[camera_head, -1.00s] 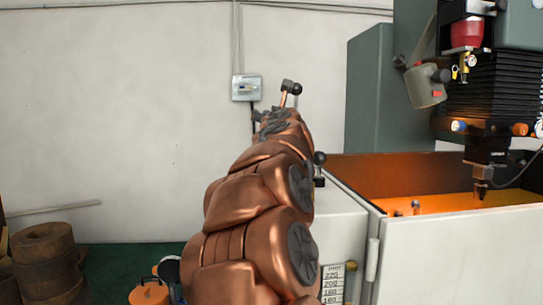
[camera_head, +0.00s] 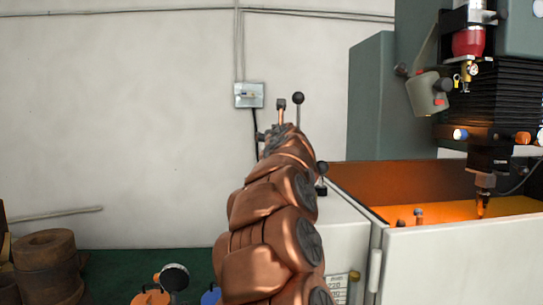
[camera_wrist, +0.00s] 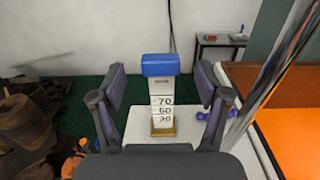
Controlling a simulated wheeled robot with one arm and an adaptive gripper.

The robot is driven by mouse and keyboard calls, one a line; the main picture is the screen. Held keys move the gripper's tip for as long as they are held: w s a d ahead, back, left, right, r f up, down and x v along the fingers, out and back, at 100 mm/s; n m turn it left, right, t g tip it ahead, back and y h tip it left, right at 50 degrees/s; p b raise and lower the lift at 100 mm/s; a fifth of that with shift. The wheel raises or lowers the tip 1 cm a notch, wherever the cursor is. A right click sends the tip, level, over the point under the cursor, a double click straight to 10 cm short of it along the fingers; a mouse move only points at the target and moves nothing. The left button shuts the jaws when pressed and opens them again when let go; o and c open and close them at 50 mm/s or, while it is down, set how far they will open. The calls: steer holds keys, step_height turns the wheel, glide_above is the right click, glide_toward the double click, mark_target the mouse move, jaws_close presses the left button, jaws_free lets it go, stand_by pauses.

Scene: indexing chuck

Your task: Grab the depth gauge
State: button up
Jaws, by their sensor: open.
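The depth gauge appears to be the upright white scale (camera_wrist: 161,98) with black numerals, a blue cap and a yellowish foot, in the middle of the wrist view. It stands upright on a pale surface. My gripper (camera_wrist: 160,84) is open, with one dark finger on each side of the gauge in the picture. I see a gap between each finger and the gauge, and nothing is held. How far the gauge lies beyond the fingertips is hard to tell.
A machine with an orange-lit tank (camera_head: 460,211) stands at the right, beside a pale cabinet (camera_head: 343,232). Brown cylinders (camera_head: 48,262) lie at the left. Orange and dark items (camera_head: 152,297) sit at the bottom. A grey box (camera_head: 249,95) hangs on the wall.

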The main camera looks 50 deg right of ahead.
steer(key=shift+p+x, duration=0.7)
steer(key=shift+x, duration=1.2)
steer(key=shift+f, duration=0.1)
steer(key=shift+c, duration=0.4)
jaws_close()
